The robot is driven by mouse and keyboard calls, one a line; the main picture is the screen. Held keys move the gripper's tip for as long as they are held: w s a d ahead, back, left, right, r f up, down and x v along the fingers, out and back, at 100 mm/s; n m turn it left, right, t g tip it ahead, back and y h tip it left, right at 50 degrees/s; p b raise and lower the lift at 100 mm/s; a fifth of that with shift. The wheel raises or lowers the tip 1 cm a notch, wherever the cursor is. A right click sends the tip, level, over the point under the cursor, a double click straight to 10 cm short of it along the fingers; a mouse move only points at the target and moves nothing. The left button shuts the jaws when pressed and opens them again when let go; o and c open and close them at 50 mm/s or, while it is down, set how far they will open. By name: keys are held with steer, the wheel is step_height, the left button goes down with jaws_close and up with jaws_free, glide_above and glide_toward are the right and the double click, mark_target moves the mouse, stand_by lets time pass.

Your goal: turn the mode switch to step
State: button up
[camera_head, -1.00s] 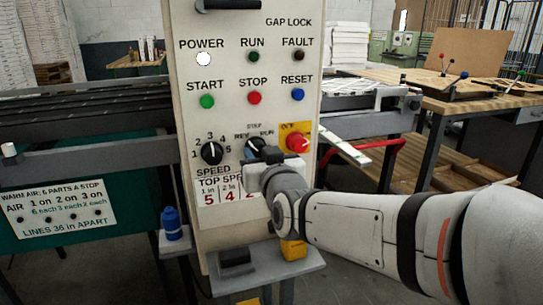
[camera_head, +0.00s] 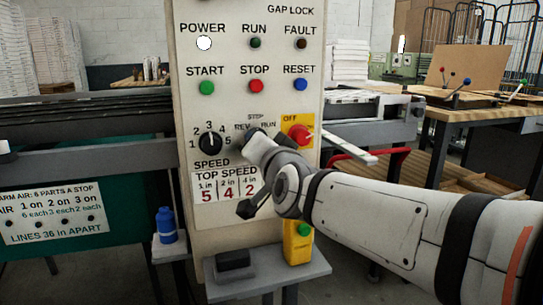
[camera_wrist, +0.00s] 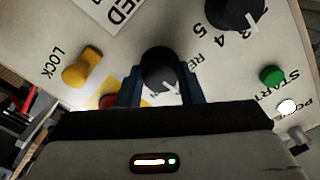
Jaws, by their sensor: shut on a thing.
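The mode switch is a black round knob (camera_wrist: 160,66) with a white pointer line, in the middle of the wrist view. My gripper (camera_wrist: 160,76) has a dark blue finger on each side of it and is shut on it. The pointer is directed down and right in that view, towards my gripper's body, past the REV lettering. The label it faces is hidden. In the head view my gripper (camera_head: 258,144) is at the panel under the REV, STEP and RUN labels and hides most of the knob.
The black speed knob (camera_head: 211,143) is close on the left and a red OFF knob (camera_head: 300,134) close on the right. START (camera_head: 207,87), STOP (camera_head: 255,86) and RESET (camera_head: 300,85) buttons are above. A shelf (camera_head: 270,276) below carries a yellow box (camera_head: 298,245).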

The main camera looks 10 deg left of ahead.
steer(key=shift+m+b, duration=0.3)
steer(key=shift+m, duration=0.3)
steer(key=o, duration=1)
steer(key=shift+c, duration=0.2)
steer(key=p+v, duration=0.2)
steer(key=v, duration=0.5)
steer(key=shift+s+d, duration=0.25)
steer(key=shift+s, duration=0.05)
steer(key=shift+r, duration=0.1)
